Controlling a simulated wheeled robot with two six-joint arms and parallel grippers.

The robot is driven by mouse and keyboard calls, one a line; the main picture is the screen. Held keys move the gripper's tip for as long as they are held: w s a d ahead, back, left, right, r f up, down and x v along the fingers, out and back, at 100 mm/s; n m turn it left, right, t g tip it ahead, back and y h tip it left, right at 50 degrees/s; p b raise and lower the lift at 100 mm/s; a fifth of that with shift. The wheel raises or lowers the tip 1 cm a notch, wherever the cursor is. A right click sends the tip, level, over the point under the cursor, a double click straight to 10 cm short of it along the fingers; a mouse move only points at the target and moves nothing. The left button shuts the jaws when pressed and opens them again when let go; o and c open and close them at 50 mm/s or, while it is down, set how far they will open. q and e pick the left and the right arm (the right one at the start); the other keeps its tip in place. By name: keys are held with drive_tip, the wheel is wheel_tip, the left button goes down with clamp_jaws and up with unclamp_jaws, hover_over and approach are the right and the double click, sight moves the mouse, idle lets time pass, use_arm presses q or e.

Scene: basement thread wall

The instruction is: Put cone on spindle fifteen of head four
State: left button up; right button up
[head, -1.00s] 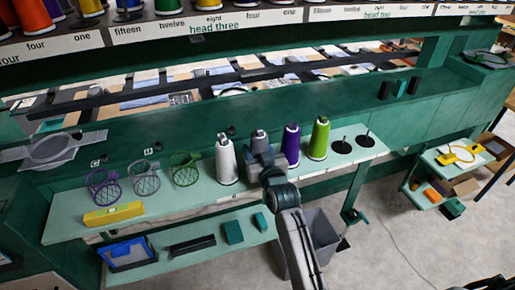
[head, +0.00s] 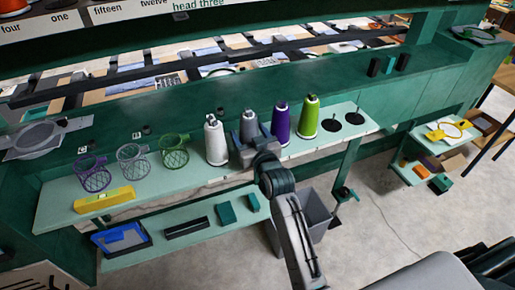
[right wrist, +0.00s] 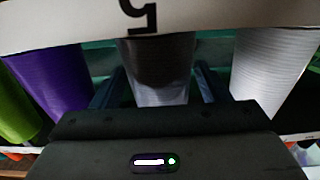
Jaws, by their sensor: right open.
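A row of cones stands upright on the pale green shelf (head: 60,205) in the head view: white (head: 216,143), grey (head: 249,124), purple (head: 281,124) and green (head: 307,118). My right gripper (head: 254,141) is at the grey cone, its fingers open. In the right wrist view the grey cone (right wrist: 160,75) stands between the two dark fingers, with the purple cone (right wrist: 55,80) to the left and the white cone (right wrist: 272,70) to the right. I cannot tell whether the fingers touch it. Head three's label (head: 198,4) shows at the top; head four's label is not readable. My left gripper is out of view.
Two empty dark pegs on discs (head: 354,117) stand right of the green cone. A lower shelf holds a blue tray (head: 120,238). A grey bin (head: 314,214) stands below.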

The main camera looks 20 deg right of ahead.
drive_tip(key=s+b, duration=0.2)
drive_tip(key=s, duration=0.8)
drive_tip(key=shift+d, duration=0.15)
